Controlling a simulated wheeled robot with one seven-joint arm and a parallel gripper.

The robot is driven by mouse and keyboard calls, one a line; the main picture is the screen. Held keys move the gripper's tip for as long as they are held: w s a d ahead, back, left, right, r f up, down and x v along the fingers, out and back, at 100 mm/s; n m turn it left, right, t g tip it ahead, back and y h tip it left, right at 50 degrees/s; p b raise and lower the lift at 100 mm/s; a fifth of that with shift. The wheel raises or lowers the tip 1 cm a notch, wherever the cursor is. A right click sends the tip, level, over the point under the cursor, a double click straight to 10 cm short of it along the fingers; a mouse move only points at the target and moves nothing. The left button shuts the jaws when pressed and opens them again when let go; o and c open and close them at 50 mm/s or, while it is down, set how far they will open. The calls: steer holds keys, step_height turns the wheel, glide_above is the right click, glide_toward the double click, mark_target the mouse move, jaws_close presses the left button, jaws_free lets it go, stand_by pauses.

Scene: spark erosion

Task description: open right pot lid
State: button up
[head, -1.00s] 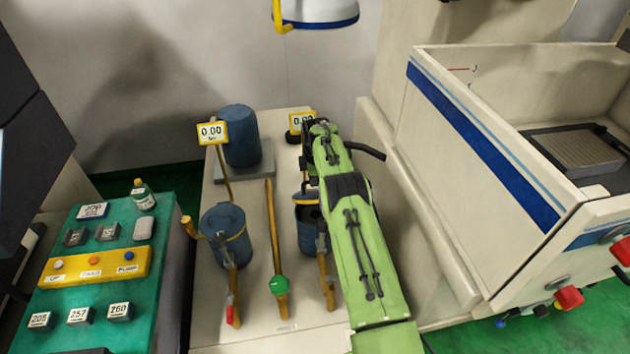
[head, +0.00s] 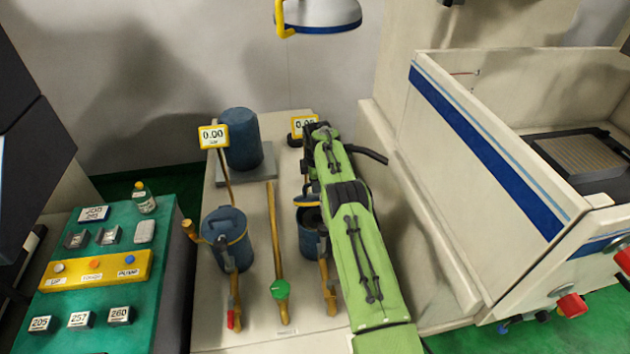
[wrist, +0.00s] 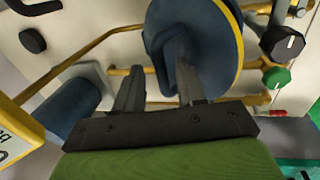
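The right pot (head: 308,238) is a blue pot, partly hidden by my green arm in the head view. Its dark opening shows in part, and its lid (head: 307,188) appears tilted up at the back of the pot. In the wrist view a large blue disc with a yellow rim, which looks like the lid (wrist: 215,40), lies just beyond my gripper (wrist: 158,88). The two fingers are apart with nothing clearly held between them. The right-hand finger overlaps the disc, and I cannot tell whether it touches. In the head view my fingertips are hidden behind the arm.
The left pot (head: 224,236), with its lid down, stands to the left. A brass pipe with a green knob (head: 280,289) runs between the pots. A blue cylinder (head: 241,140) and yellow displays (head: 213,136) stand behind. The machine tank (head: 485,150) is close on the right.

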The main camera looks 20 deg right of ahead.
mark_target(317, 197)
steer(key=s+r, duration=0.3)
steer(key=r, duration=1.2)
steer(key=shift+a+r, duration=0.25)
steer(key=shift+a, duration=0.05)
